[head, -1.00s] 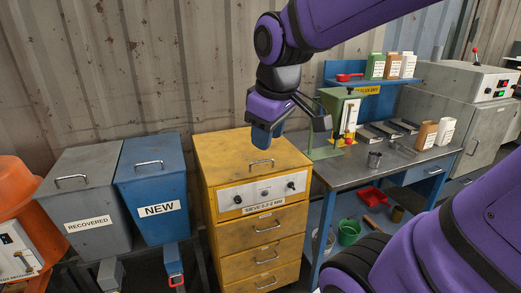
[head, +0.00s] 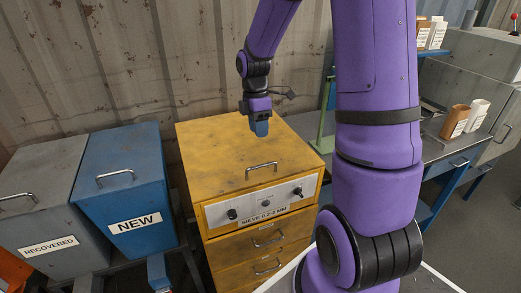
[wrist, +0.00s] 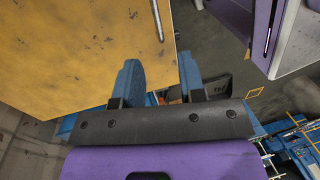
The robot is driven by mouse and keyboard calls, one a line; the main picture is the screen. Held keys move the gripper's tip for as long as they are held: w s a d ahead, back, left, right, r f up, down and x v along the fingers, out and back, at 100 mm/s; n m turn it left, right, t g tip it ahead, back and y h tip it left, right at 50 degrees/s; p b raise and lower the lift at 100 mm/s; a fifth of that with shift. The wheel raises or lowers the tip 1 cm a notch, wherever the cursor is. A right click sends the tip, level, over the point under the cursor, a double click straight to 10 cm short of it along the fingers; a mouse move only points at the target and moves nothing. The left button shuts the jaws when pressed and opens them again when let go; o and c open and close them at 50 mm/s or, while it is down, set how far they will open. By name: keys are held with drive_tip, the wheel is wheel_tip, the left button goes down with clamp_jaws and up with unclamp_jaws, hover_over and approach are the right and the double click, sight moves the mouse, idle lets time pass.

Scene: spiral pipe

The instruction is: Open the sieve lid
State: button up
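The yellow sieve cabinet (head: 250,212) stands in the middle of the head view, labelled "SIEVE 0.2-2 MM". Its flat yellow lid (head: 218,155) is down, with a metal bar handle (head: 262,167) near the front edge. My gripper (head: 260,128) hangs over the lid's area, behind the handle in the picture; its height above the lid is hard to tell. In the wrist view, my gripper (wrist: 160,78) shows two blue fingers apart with nothing between them. The lid (wrist: 70,50) fills the upper left there, and the handle (wrist: 157,20) lies beyond the fingertips, untouched.
The blue "NEW" bin (head: 130,190) and grey "RECOVERED" bin (head: 45,210) stand left of the cabinet. A workbench (head: 440,150) is at the right, partly hidden by my purple arm. A corrugated wall (head: 110,60) rises close behind.

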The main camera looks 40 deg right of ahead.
drive_tip(key=f, duration=0.3)
drive_tip(key=s+f, duration=0.1)
drive_tip(key=f, duration=0.7)
drive_tip(key=shift+s, duration=0.25)
clamp_jaws()
